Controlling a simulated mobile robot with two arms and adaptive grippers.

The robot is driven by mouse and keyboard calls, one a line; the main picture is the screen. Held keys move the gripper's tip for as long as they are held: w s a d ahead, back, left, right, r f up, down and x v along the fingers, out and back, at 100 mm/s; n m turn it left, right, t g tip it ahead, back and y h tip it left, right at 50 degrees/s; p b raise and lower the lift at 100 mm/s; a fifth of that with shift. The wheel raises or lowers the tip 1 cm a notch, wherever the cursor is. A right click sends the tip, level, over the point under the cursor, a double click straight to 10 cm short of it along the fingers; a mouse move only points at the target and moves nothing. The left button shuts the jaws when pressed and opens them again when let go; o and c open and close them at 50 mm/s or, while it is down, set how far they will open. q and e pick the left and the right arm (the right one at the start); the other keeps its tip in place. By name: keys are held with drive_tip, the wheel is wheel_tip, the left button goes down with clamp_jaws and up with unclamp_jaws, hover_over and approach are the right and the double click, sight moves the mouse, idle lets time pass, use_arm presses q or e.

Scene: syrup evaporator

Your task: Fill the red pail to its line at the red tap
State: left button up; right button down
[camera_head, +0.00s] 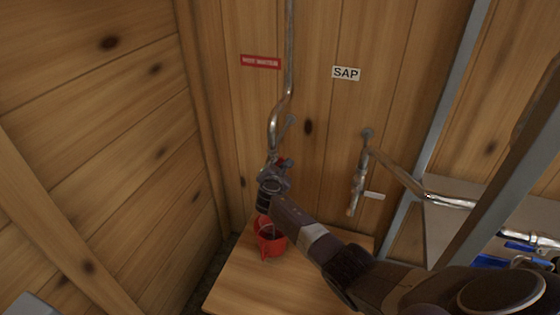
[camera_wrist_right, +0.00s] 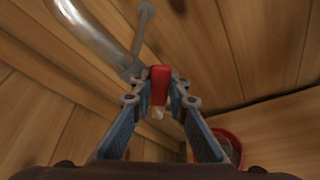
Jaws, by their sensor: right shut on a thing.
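The red pail (camera_head: 271,243) stands upright on the wooden bench under the left pipe. Part of its rim also shows at the lower right in the right wrist view (camera_wrist_right: 228,146). The red tap's handle (camera_wrist_right: 160,86) sits between the fingers of my right gripper (camera_wrist_right: 161,98), which is shut on it. In the head view the right gripper (camera_head: 276,172) covers most of the tap, with a bit of red showing beside it. The pail's line and the level inside cannot be made out. No running stream can be made out. My left gripper is not in view.
The wooden bench (camera_head: 245,284) has bare top around the pail. A second tap (camera_head: 355,190) hangs from the wall to the right, under a SAP sign (camera_head: 346,73). A red sign (camera_head: 261,62) is left of the pipe. Metal posts and blue-handled valves (camera_head: 526,246) stand at the right.

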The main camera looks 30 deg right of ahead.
idle(0.4)
drive_tip(key=c, duration=1.8)
unclamp_jaws()
drive_tip(key=shift+a, duration=0.1)
drive_tip(key=shift+c, duration=0.2)
drive_tip(key=v, duration=1.2)
drive_tip(key=shift+f, duration=0.1)
